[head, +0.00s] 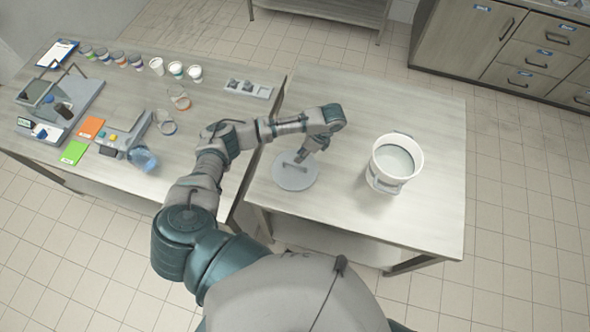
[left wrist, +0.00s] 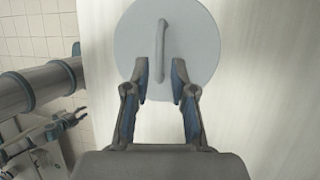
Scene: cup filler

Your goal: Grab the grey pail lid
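The grey pail lid (head: 294,176) lies flat on the right-hand table, a round disc with a bar handle across its middle. It also shows in the left wrist view (left wrist: 200,40), with the handle (left wrist: 161,38) upright in the picture. My left gripper (head: 301,157) is over the lid. In the left wrist view my left gripper (left wrist: 160,66) is open, its fingers on either side of the handle's lower end. No contact with the handle is visible. Small parts at the lower left there may be my right gripper; its state is unclear.
A white pail (head: 389,187) stands to the right of the lid on the same table (head: 430,125). The left table (head: 115,78) holds cups, devices and coloured cards. Drawers (head: 535,58) stand at the back right. The table is clear between lid and pail.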

